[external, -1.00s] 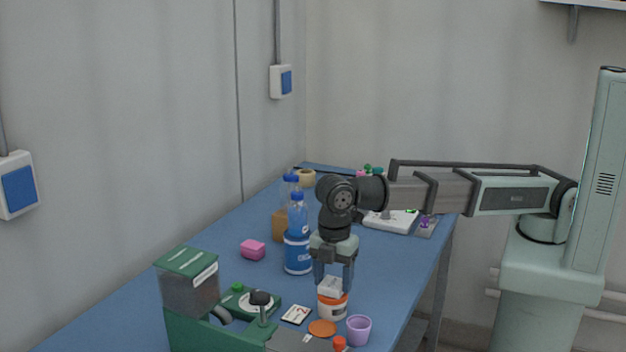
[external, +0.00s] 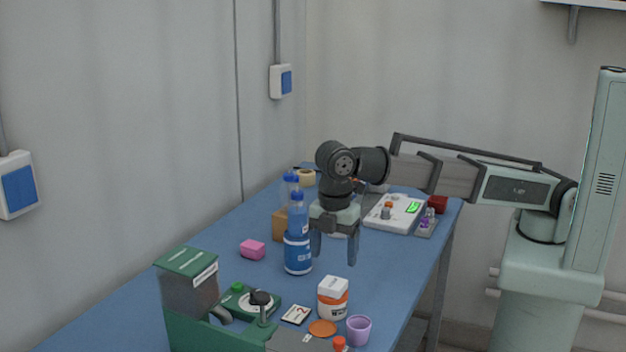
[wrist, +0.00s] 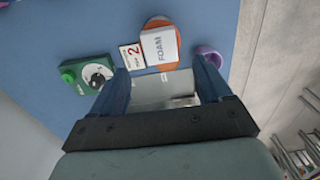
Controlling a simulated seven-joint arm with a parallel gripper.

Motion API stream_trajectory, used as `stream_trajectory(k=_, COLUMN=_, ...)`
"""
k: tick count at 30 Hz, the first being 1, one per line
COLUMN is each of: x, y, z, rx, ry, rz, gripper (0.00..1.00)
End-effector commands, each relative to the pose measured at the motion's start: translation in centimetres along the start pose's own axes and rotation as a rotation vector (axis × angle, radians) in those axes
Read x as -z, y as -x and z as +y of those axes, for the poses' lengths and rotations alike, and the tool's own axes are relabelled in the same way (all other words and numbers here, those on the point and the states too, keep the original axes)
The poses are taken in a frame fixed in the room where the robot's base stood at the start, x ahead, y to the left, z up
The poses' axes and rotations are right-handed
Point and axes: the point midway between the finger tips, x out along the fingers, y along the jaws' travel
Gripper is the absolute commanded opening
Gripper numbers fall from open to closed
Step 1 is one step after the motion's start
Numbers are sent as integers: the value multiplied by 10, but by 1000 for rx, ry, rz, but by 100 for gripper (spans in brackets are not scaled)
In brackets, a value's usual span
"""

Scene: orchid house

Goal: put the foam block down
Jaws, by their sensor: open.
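The foam block (external: 333,285) is white and carries the word FOAM, readable in the wrist view (wrist: 159,45). In the external view it sits on top of a white jar with an orange band (external: 333,304). The jar's orange part shows around the block in the wrist view (wrist: 167,67). My gripper (external: 334,258) is open and empty, above and behind the block, apart from it. In the wrist view my gripper's fingers (wrist: 161,70) are spread, with the block beyond their tips.
Close around the jar are a card marked 2 (external: 296,315), an orange disc (external: 322,328) and a purple cup (external: 358,330). A blue-labelled bottle (external: 298,250) stands just left of my gripper.

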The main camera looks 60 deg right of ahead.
Motion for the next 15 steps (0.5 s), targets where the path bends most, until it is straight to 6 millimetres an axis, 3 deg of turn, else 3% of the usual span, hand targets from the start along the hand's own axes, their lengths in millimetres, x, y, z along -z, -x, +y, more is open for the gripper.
stream_trajectory(k=6, x=1, y=33, z=1, rx=-1, ry=0, rz=1, gripper=78)
stream_trajectory(k=15, x=0, y=52, z=0, rx=0, ry=0, rz=0, gripper=78)
